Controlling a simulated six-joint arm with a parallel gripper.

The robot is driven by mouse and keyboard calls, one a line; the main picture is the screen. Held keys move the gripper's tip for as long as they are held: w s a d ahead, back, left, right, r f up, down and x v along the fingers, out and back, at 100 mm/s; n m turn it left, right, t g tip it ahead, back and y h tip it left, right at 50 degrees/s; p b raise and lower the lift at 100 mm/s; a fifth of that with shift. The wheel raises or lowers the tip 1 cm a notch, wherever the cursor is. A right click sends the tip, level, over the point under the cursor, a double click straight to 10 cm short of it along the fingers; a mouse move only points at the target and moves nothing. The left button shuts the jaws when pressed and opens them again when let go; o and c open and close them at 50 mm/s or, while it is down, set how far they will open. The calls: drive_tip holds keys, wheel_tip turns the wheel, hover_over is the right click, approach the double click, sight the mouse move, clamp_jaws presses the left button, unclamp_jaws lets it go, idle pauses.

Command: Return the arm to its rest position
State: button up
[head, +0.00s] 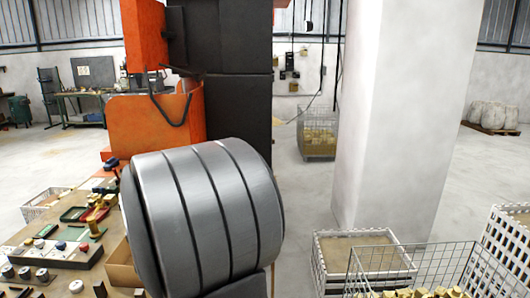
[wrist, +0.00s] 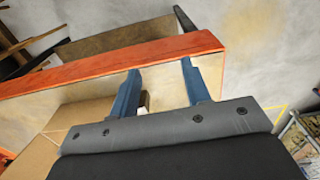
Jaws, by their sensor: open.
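My gripper (wrist: 161,68) shows in the wrist view with its two blue fingers spread apart. It is open, and nothing is clamped between the fingers. An orange-edged panel (wrist: 60,83) runs across the picture around the fingertips; I cannot tell whether they touch it. A small pale and dark object (wrist: 145,101) shows in the gap between the fingers, too small to identify. In the head view a large grey banded link of my arm fills the middle, and my gripper is not visible there.
An orange machine (head: 150,115) stands behind my arm. A workbench (head: 30,235) with several small parts lies at the left. A wire basket (head: 410,265) with brass pieces and a white crate (head: 360,255) stand at lower right, near a white pillar (head: 400,120).

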drive_tip(key=s+a+f, duration=0.1)
drive_tip(key=a+f, duration=0.1)
drive_tip(key=a, duration=0.1)
drive_tip(key=a+f, duration=0.2)
drive_tip(key=a, duration=0.2)
drive_tip(key=s+a+f, duration=0.1)
drive_tip(key=a+f, duration=0.1)
drive_tip(key=a, duration=0.1)
drive_tip(key=shift+s+a+f, duration=0.3)
drive_tip(key=shift+a+f, duration=0.05)
drive_tip(key=shift+a, duration=0.05)
drive_tip(key=shift+o, duration=0.5)
drive_tip(key=shift+w, duration=0.1)
drive_tip(key=w+a+r, duration=0.2)
drive_tip(key=w+r, duration=0.3)
drive_tip(key=r, duration=0.1)
wheel_tip(320, 180, up, 8)
drive_tip(key=r+n, duration=0.1)
hover_over(139, 292)
drive_tip(key=f, duration=1.2)
drive_tip(key=shift+w+f, duration=0.15)
drive_tip(key=shift+w, duration=0.05)
drive_tip(key=shift+s+f, duration=0.15)
drive_tip(key=shift+f, duration=2.5)
clamp_jaws()
drive_tip(key=shift+r, duration=0.15)
